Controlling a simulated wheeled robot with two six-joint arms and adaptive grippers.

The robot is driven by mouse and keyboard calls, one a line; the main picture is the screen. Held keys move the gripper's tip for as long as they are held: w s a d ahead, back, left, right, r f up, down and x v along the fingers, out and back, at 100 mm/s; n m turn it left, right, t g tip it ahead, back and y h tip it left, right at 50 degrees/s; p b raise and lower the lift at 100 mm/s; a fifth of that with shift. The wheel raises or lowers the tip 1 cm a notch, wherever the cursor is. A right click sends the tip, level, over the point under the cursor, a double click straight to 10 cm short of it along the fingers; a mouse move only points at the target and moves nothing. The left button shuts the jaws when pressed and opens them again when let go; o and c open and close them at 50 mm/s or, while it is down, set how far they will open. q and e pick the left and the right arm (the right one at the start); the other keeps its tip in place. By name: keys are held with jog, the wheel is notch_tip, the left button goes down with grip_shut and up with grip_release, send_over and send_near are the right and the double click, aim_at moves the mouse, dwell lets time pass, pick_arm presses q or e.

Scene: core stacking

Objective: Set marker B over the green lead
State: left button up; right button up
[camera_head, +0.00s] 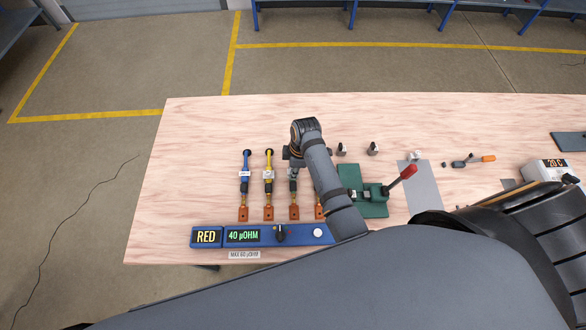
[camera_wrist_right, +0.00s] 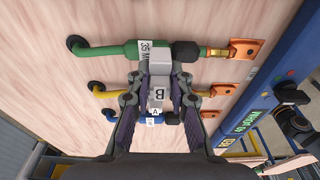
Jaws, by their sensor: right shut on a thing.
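In the wrist view the block's upper end lies close to the green lead (camera_wrist_right: 118,49), which has a white "35 M" tag and a black sleeve. I cannot tell whether the marker touches the lead. In the head view my right gripper (camera_head: 294,166) is above the third lead from the left and hides much of it. My left gripper is not in view.
A blue lead (camera_head: 245,185) and a yellow lead (camera_head: 268,186) bear white tags beside the gripper. A blue meter (camera_head: 265,236) reads "RED" and "40 µOHM". Two small grey blocks (camera_head: 373,148) stand right of my arm. A green fixture (camera_head: 372,205) has a red-handled lever.

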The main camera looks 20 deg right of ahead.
dwell(0.3)
jog(key=shift+p, duration=0.55)
jog(key=shift+r, duration=0.1)
jog(key=shift+f, duration=1.1)
dwell(0.4)
jog(key=shift+r, duration=0.15)
jog(key=shift+r, duration=0.5)
jog(key=shift+f, duration=0.65)
dwell(1.1)
